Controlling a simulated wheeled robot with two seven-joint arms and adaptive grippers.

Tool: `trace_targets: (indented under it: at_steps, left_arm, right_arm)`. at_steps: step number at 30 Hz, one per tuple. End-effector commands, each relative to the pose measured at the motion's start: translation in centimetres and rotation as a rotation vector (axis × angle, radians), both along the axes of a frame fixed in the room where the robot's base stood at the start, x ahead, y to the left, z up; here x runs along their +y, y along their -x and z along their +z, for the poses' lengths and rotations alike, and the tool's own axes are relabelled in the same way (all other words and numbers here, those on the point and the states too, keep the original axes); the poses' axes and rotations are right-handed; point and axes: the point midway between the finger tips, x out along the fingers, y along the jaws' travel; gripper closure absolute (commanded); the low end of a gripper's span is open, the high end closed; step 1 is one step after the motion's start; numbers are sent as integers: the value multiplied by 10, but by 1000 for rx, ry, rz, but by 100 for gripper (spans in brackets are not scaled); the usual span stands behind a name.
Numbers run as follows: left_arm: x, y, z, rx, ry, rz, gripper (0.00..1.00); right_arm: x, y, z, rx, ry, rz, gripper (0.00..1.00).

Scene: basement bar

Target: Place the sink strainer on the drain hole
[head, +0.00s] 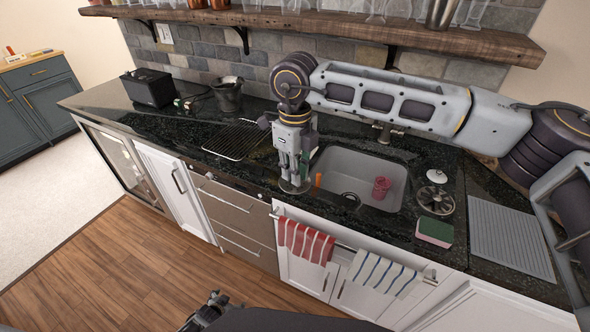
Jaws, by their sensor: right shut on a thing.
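My right gripper (293,184) points down at the left front edge of the sink (338,165). It is shut on a flat round grey disc, apparently the sink strainer (291,188); the fingers hide much of it. The disc is low, close to the dark counter, and I cannot tell whether it touches it. The drain hole (350,200) shows as a dark ring in the sink floor, right of the gripper and partly cut off by the sink's front rim.
A pink cup (381,188) and an orange item (318,180) are in the sink. Right of it are a round metal piece (435,201), a white-topped item (437,176), a sponge (435,232) and a ridged drainboard (508,235). A black rack (238,139) lies left. The faucet (387,132) stands behind.

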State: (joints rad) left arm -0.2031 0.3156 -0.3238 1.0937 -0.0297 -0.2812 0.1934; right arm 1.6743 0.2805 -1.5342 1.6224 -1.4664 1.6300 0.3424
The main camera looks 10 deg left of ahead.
Motion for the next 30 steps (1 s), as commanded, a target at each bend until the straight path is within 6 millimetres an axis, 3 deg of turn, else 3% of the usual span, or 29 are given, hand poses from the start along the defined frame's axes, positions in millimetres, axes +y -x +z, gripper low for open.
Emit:
trace_targets:
  at_steps: [6,15,24,30]
  left_arm:
    - [-1,60,-42,100,-4,24,2]
    - [-11,148,-88,235,-2,47,2]
    - [-29,238,-120,366,7,61,2]
    - [-41,286,-131,433,15,63,2]
  right_arm:
    - [0,0,0,0,0,0,100]
    - [0,0,0,0,0,0,100]
    - [0,0,0,0,0,0,100]
    - [0,0,0,0,0,0,100]
